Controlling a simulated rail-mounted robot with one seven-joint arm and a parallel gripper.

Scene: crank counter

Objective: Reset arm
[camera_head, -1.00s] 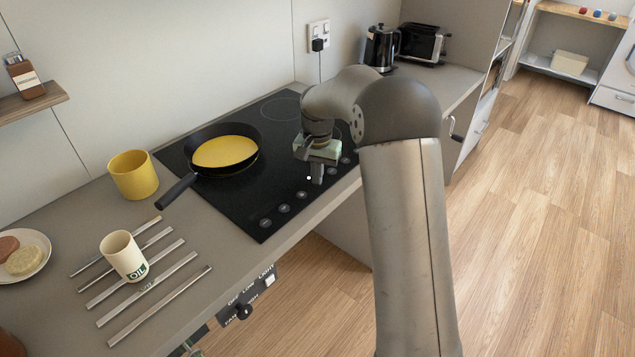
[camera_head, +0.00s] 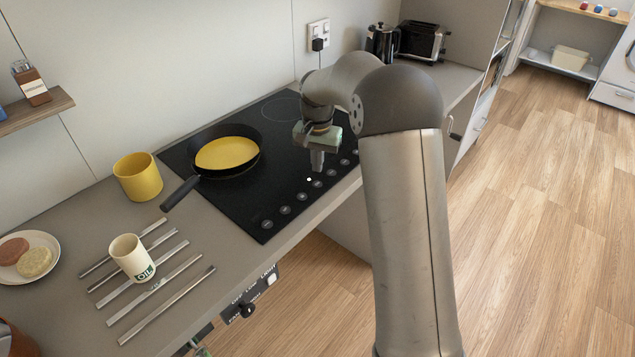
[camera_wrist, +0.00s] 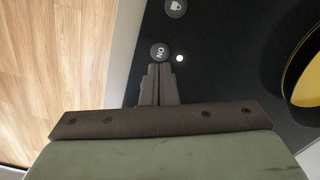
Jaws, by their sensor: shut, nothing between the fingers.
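My gripper (camera_head: 317,165) hangs over the right front part of the black cooktop (camera_head: 255,205), close to its row of round control knobs or buttons. In the wrist view my gripper (camera_wrist: 159,72) has its two fingers together with nothing between them. The fingertips appear close to a round button marked "ON" (camera_wrist: 160,51); I cannot tell whether they touch it. A small white dot (camera_wrist: 179,58) shows beside that button. My arm rises on the right side of the head view.
A black pan with yellow contents (camera_head: 228,154) sits on the cooktop. A yellow mug (camera_head: 138,177), an OIL cup (camera_head: 132,258), metal bars (camera_head: 168,305) and a plate (camera_head: 52,244) stand left. A kettle (camera_head: 382,43) and toaster (camera_head: 424,42) are behind. The floor at right is clear.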

